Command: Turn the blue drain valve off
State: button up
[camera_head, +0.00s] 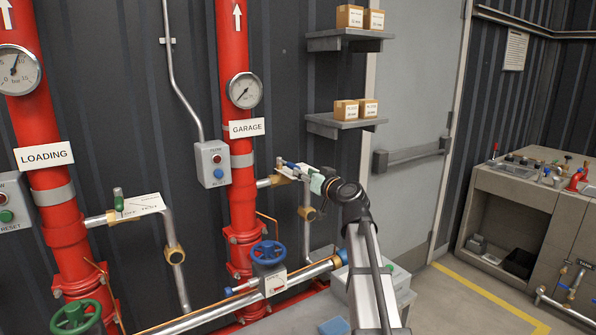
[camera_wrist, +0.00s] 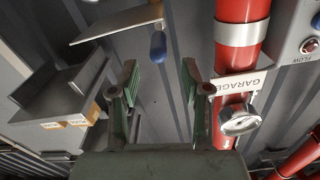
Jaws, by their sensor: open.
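A small valve with a blue lever handle (camera_head: 291,165) sits on the short side branch of the red GARAGE pipe, by a pale label plate (camera_head: 287,172) partly hidden by my gripper. In the wrist view the blue handle (camera_wrist: 158,47) shows beyond and between the fingertips, hanging from the plate's edge (camera_wrist: 118,22). My gripper (camera_wrist: 160,78) is open and empty, with no visible contact with the handle. In the head view my gripper (camera_head: 318,182) is just right of the valve. The lever's exact setting cannot be told.
A blue handwheel (camera_head: 268,253) is on the lower pipe. The red GARAGE pipe (camera_head: 233,150) with its gauge (camera_head: 244,90) and a grey button box (camera_head: 213,164) stand left. A shelf with boxes (camera_head: 345,123) is above my gripper. A green lever valve (camera_head: 118,198) is on the LOADING pipe.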

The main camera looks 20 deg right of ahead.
jog(key=v, duration=0.5)
jog(key=shift+d+f, duration=0.1)
dwell(0.3)
